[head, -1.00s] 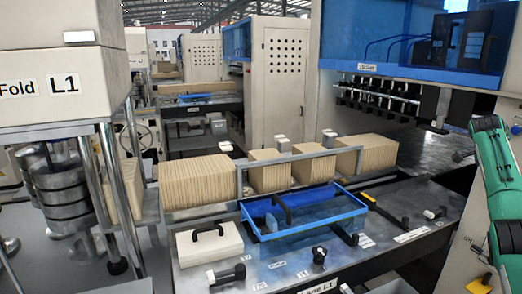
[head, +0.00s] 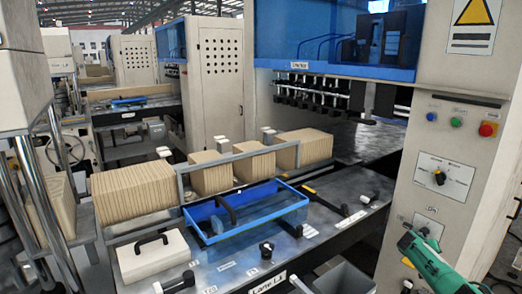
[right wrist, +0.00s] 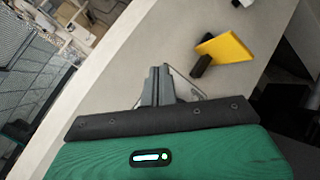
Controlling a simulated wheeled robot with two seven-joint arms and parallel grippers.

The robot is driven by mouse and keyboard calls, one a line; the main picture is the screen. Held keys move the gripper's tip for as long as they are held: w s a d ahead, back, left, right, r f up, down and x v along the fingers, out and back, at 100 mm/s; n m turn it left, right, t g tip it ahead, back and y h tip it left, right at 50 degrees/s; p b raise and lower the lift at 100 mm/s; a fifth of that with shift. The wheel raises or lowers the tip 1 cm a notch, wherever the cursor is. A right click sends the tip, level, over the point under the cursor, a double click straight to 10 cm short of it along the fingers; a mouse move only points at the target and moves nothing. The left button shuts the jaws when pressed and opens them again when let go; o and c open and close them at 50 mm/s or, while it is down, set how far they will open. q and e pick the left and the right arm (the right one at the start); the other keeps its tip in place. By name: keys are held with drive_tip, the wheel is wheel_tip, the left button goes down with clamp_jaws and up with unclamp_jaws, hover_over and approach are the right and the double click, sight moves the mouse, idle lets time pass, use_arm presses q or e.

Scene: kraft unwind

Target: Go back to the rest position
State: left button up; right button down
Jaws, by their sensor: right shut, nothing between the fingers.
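In the right wrist view my right gripper (right wrist: 159,72) is shut, with its two dark fingers together and nothing between them. It is in front of a pale machine panel (right wrist: 120,75). A yellow lever (right wrist: 227,47) with a dark stub is to the right of the fingertips, apart from them in the picture. In the head view a green part of my right arm (head: 432,266) shows at the lower right, in front of the control cabinet (head: 440,175).
The cabinet carries a dial (head: 439,177) and several buttons. To its left, a worktable holds a blue tray (head: 250,224), a white block with a black handle (head: 152,255) and stacks of kraft sheets (head: 132,190). A grey bin (head: 343,281) stands at the bottom.

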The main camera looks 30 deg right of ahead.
drive_tip(key=s+a+f+n+t+y, duration=0.1)
drive_tip(key=s+a+f+n+t, duration=0.1)
drive_tip(key=s+f+n, duration=0.75)
drive_tip(key=s+a+f+n+t+y, duration=0.1)
drive_tip(key=s+f+n, duration=0.4)
drive_tip(key=s+f, duration=0.95)
drive_tip(key=s+a+f+m+y, duration=0.1)
drive_tip(key=s+a+f, duration=0.2)
drive_tip(key=a+f, duration=0.45)
drive_tip(key=s+a+f+y, duration=0.2)
drive_tip(key=s+a+f, duration=0.15)
drive_tip(key=a, duration=0.65)
drive_tip(key=s+a+f+m+y, duration=0.1)
drive_tip(key=s+a+f, duration=0.1)
drive_tip(key=a+f, duration=0.55)
drive_tip(key=s+a+f+y, duration=0.1)
drive_tip(key=a+f, duration=0.2)
drive_tip(key=a, duration=1.1)
drive_tip(key=s+a+f+m+y+b, duration=0.1)
drive_tip(key=a+f, duration=0.3)
drive_tip(key=a, duration=1)
drive_tip(key=s+a+f+g+y+b, duration=0.1)
drive_tip(key=a+f+y, duration=0.2)
drive_tip(key=a, duration=1.1)
drive_tip(key=shift+s+f+m, duration=0.25)
drive_tip(key=shift+f+m, duration=0.1)
